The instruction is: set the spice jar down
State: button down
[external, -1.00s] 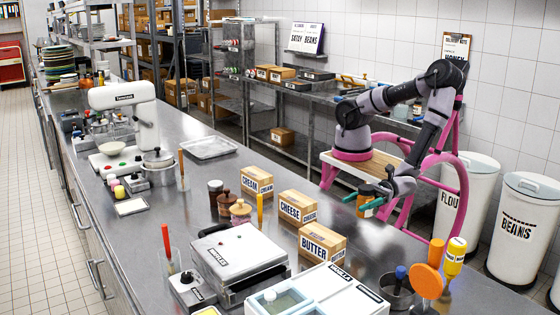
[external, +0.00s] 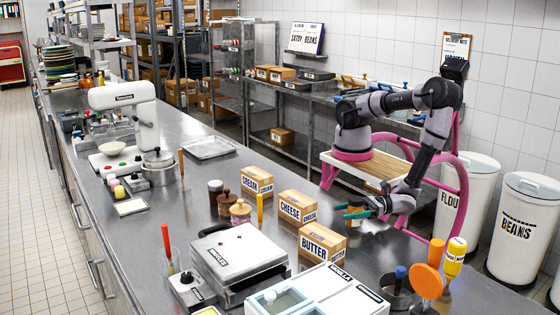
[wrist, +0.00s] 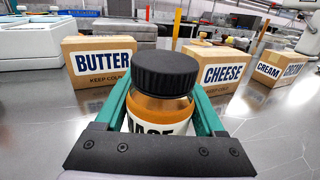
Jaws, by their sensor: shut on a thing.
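The spice jar (wrist: 164,72) has a dark ribbed lid, orange-brown contents and a pale label partly hidden by my gripper's black crossbar. It stands upright between the green fingers of my gripper (wrist: 162,98), which is shut on it. In the external view my gripper (external: 357,212) holds the jar (external: 353,210) over the steel counter (external: 375,250), to the right of the cheese and butter boxes. The jar's base is hidden in the wrist view, and I cannot tell whether it touches the counter.
The butter box (external: 322,242), cheese box (external: 297,208) and cream cheese box (external: 257,181) stand in a row on the counter. Bare counter lies around the jar.

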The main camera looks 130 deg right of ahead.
jog(key=shift+f, duration=0.7)
grip_release()
jog(key=shift+f, duration=0.15)
jog(key=shift+s, duration=0.15)
jog(key=v, duration=1.1)
jog(key=shift+s+a, duration=0.15)
jog(key=shift+s, duration=0.2)
